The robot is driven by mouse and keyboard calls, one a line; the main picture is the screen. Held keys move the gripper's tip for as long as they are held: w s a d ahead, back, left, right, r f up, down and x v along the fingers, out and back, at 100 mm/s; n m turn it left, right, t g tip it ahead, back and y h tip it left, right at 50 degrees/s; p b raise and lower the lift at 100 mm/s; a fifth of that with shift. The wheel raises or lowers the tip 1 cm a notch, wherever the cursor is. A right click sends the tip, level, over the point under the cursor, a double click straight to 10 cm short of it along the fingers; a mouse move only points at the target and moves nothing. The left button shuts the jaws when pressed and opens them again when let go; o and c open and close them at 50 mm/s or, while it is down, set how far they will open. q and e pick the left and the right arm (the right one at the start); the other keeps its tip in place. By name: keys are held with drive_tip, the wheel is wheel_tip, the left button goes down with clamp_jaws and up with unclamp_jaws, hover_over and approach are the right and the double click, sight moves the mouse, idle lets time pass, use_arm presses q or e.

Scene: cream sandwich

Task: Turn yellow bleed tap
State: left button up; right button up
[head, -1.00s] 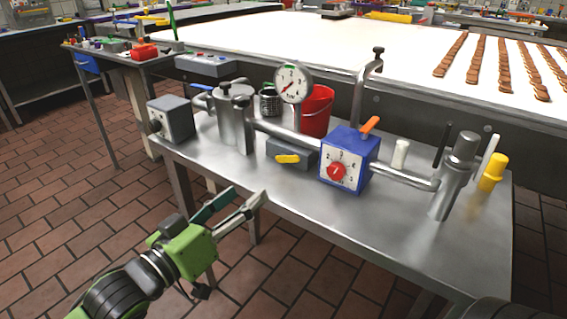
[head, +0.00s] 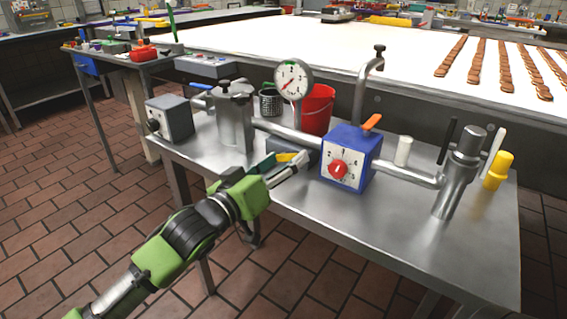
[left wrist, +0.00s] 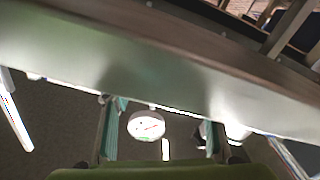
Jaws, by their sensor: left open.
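The yellow bleed tap (head: 285,157) is a short yellow handle on a dark grey block (head: 300,143) at the front of the steel table, left of the blue dial box. My left gripper (head: 290,160) is open, and its two fingers reach over the table's front edge to the tap. The fingers partly hide the tap and block, so I cannot tell whether they touch. In the left wrist view, the open fingers (left wrist: 160,122) stand apart with the round white gauge (left wrist: 146,125) showing between them. My right gripper is not in view.
A blue box (head: 350,157) with a red knob stands just right of the tap. A steel cylinder (head: 234,115) and grey box (head: 170,118) stand left. Behind are a pipe, a gauge (head: 292,79) and a red bucket (head: 318,108). The front right of the table (head: 400,225) is clear.

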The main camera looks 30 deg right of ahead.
use_arm(q)
drive_tip(key=shift+d, duration=0.15)
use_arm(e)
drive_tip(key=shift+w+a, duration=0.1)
use_arm(q)
drive_tip(key=c, duration=0.8)
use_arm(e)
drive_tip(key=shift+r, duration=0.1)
use_arm(q)
drive_tip(key=m+p, duration=0.2)
drive_tip(key=shift+m, duration=0.3)
drive_tip(key=shift+f+m+p, duration=0.2)
drive_tip(key=shift+m+p, duration=0.35)
drive_tip(key=shift+m, duration=0.05)
drive_tip(key=shift+f+m, duration=0.25)
drive_tip(key=shift+m, duration=0.35)
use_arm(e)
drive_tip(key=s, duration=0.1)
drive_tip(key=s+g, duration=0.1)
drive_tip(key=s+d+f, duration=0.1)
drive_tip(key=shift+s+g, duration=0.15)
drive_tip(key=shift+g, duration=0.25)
